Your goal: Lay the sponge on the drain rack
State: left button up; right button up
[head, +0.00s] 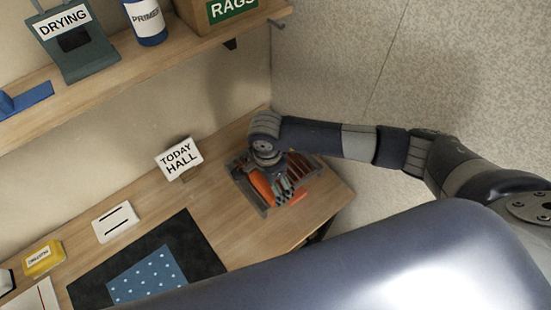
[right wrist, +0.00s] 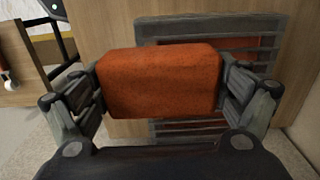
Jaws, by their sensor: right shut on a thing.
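An orange sponge (right wrist: 158,82) is between the two fingers of my right gripper (right wrist: 160,95) in the right wrist view, and the fingers are shut on its ends. In the head view the sponge (head: 263,187) shows partly behind my right gripper (head: 285,190). The drain rack (head: 240,180) is a grey slatted frame at the right end of the workbench, under the gripper. In the right wrist view the rack (right wrist: 250,28) lies behind the sponge, which hides much of it. I cannot tell whether the sponge touches the slats. My left gripper is not in view.
A "TODAY HALL" sign (head: 180,158) stands left of the rack. A shelf (head: 120,85) runs above. The bench's right edge is close to the rack.

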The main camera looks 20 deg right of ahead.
jog(key=w+d+b, duration=0.1)
jog(key=w, duration=0.2)
jog(key=w+d+b, duration=0.1)
jog(key=w, duration=0.2)
jog(key=w+d+f+b, duration=0.1)
jog(key=w+d, duration=0.1)
jog(key=w, duration=0.1)
jog(key=shift+f, duration=0.1)
jog(key=shift+w+d, duration=0.2)
jog(key=shift+f, duration=0.15)
notch_tip(320, 180, down, 2)
jog(key=shift+f+b, duration=0.2)
jog(key=shift+b, duration=0.5)
jog(key=shift+f, duration=0.35)
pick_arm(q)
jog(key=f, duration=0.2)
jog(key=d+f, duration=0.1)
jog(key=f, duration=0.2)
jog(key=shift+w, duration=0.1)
pick_arm(e)
jog(key=shift+f, duration=0.1)
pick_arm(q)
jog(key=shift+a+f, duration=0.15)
pick_arm(e)
jog(key=o, duration=0.8)
